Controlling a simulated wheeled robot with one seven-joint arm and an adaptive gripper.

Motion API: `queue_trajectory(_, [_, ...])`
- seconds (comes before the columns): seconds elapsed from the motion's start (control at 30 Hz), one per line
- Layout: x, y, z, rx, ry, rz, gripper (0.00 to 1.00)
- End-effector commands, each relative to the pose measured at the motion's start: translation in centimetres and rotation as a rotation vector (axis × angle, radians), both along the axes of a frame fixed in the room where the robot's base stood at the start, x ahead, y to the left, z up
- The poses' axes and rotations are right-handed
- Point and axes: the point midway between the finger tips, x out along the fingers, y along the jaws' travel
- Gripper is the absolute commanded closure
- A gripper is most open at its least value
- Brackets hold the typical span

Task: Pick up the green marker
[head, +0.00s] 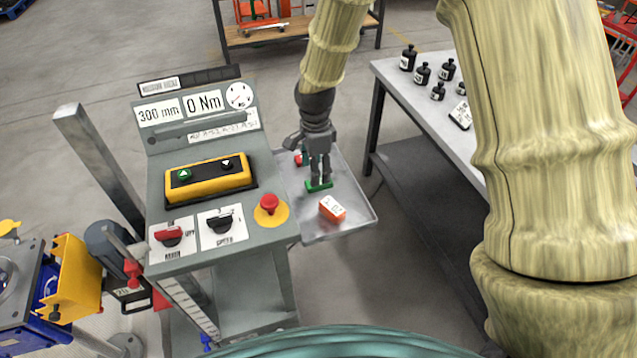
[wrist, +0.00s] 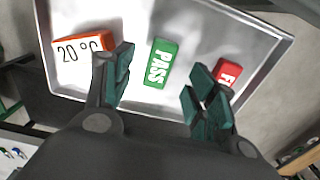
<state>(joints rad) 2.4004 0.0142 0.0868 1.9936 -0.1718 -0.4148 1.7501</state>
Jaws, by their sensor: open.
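The green marker (head: 319,186) is a small block lying on a metal tray (head: 361,221) at the right of the control console. In the wrist view the green marker (wrist: 160,63) shows its "PASS" label and lies between and beyond my open fingertips. My gripper (head: 318,180) points down over it in the head view and hides part of it. My gripper (wrist: 160,85) has clear space between its fingers in the wrist view, with nothing held. Whether the fingers touch the marker I cannot tell.
An orange block (head: 332,208) labelled "20 °C" (wrist: 82,48) lies beside the left finger in the wrist view. A red block (wrist: 228,73) lies by the right finger, partly hidden. The console (head: 205,180) adjoins the tray. A table with black weights (head: 422,74) stands right.

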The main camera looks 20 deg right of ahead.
Motion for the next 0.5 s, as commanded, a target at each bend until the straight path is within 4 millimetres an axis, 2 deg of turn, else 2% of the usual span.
queue_trajectory(0.5, [0.1,0.2,-4.2,0.0,0.001,0.002,0.43])
